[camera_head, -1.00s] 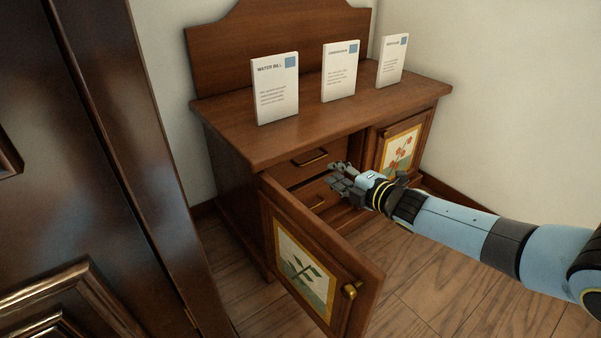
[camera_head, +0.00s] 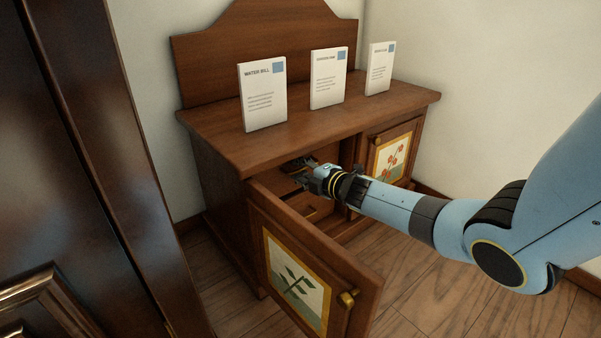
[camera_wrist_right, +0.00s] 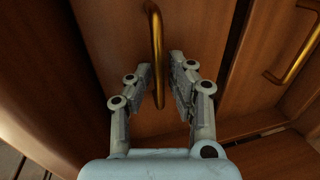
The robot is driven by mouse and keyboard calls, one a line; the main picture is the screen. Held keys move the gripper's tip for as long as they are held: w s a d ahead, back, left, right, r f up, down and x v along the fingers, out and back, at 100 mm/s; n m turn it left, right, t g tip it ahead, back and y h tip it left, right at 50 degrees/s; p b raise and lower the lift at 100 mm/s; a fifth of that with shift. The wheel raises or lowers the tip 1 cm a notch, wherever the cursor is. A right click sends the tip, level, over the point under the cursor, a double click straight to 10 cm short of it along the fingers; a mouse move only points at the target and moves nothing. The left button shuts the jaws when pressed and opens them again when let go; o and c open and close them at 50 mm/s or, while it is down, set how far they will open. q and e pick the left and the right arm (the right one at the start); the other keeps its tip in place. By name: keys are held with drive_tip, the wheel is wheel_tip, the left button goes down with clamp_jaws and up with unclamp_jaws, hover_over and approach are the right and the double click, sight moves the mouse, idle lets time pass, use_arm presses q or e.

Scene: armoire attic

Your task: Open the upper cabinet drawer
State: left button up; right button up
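The upper drawer (camera_wrist_right: 207,45) sits in the open left half of the wooden cabinet and looks shut. Its brass bar handle (camera_wrist_right: 155,40) shows in the right wrist view, running between my right gripper's fingertips (camera_wrist_right: 162,75). The fingers stand on either side of the handle with a gap on the right side, so the gripper is open. The handle lies close to the left finger; contact cannot be told. In the head view, my right gripper (camera_head: 304,172) reaches into the cabinet and hides most of the upper drawer's handle. My left gripper is not in view.
The open cabinet door (camera_head: 345,262), with a plant picture, stands out below my right forearm. A lower drawer's brass handle (camera_wrist_right: 294,52) is beside the upper one. Cards, including a water bill (camera_head: 263,97), stand on the cabinet top. A dark armoire (camera_head: 70,150) fills the left.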

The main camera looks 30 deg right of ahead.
clamp_jaws()
idle(0.5)
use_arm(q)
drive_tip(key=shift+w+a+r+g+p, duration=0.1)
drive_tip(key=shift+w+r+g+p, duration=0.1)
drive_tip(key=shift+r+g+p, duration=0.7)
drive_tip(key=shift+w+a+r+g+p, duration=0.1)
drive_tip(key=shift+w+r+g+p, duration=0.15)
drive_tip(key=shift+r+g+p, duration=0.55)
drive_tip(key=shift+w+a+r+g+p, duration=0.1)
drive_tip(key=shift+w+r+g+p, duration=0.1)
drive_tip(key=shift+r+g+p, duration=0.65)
use_arm(e)
drive_tip(key=f+v, duration=0.2)
drive_tip(key=v, duration=0.7)
drive_tip(key=f+v, duration=0.2)
drive_tip(key=v, duration=0.8)
drive_tip(key=shift+s+d, duration=0.15)
drive_tip(key=shift+s, duration=0.2)
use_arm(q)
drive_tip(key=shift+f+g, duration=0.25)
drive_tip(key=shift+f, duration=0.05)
use_arm(e)
drive_tip(key=shift+c, duration=1.8)
unclamp_jaws()
